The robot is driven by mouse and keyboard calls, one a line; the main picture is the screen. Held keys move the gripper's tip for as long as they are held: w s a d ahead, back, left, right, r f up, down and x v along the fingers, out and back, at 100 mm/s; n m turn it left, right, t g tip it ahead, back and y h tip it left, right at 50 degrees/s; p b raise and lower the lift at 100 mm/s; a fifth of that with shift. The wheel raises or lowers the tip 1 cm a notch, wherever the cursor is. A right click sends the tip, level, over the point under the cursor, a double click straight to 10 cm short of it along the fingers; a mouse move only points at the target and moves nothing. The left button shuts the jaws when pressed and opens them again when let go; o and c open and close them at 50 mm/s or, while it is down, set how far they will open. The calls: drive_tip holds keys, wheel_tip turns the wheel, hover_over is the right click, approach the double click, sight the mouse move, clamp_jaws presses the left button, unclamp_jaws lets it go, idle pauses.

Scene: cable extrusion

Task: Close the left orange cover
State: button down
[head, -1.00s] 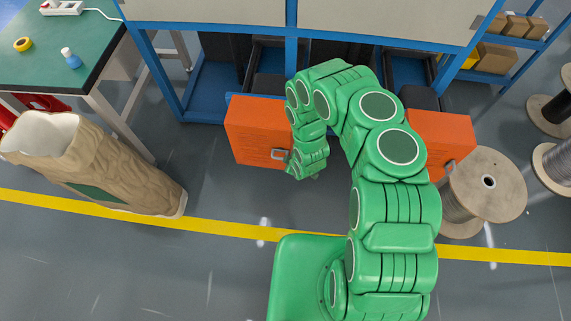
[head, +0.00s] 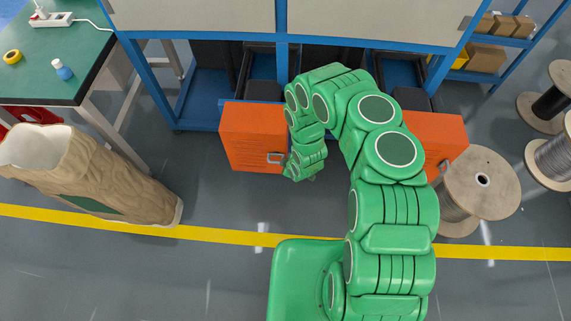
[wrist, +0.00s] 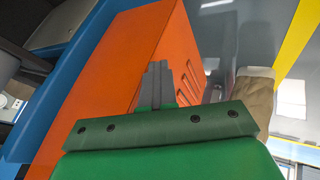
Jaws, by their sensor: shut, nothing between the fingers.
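The left orange cover (head: 246,138) is a box-like panel at the front of the blue bench frame, with a metal handle (head: 274,158) near its lower right corner. My gripper (head: 291,175) is at the cover's right side, close to the handle; my green wrist partly hides that side. In the wrist view, my gripper's dark fingers (wrist: 157,84) are together and empty. The cover (wrist: 118,75) rises behind them, with slots in its right face. I cannot tell whether the fingers touch it.
A right orange cover (head: 436,135) stands partly behind my arm. A wooden cable spool (head: 482,178) is right of it. The blue frame (head: 282,62) is behind. A brown sack-like container (head: 110,178) stands left. Floor in front of the left cover is clear.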

drive_tip(key=shift+w+d+r, duration=0.2)
drive_tip(key=shift+w+d, duration=0.2)
drive_tip(key=shift+w, duration=0.15)
drive_tip(key=s+d+r, duration=0.3)
drive_tip(key=s+r, duration=0.4)
drive_tip(key=s, duration=0.2)
drive_tip(key=shift+s+r, duration=0.3)
drive_tip(key=shift+s, duration=0.05)
